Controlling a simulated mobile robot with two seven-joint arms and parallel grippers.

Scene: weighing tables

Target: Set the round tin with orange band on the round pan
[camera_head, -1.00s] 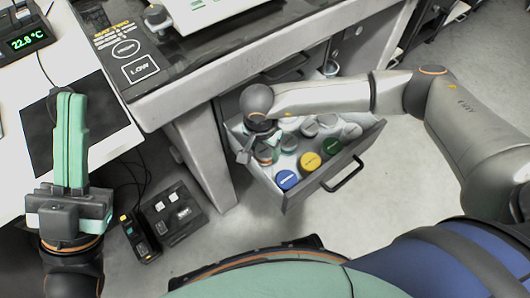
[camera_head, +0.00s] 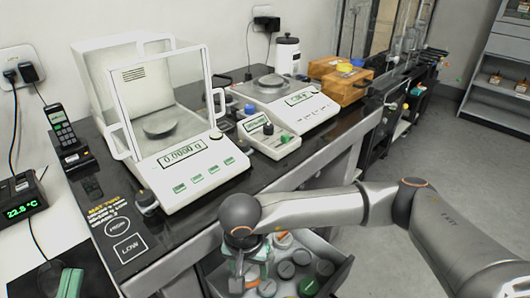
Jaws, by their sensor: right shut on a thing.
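My right gripper (camera_head: 248,270) points down over the open drawer below the bench, shut on a small round tin with an orange band (camera_head: 252,282), which the fingers largely cover. I cannot tell whether the tin is clear of the drawer floor. A round pan (camera_head: 273,83) tops the open balance at the back. Another round pan (camera_head: 160,127) sits inside the glass-shielded balance on the left. Both pans look empty.
The drawer (camera_head: 335,277) holds several other round containers, including one with a green lid (camera_head: 308,287). The glass shield (camera_head: 163,90) stands around the left pan.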

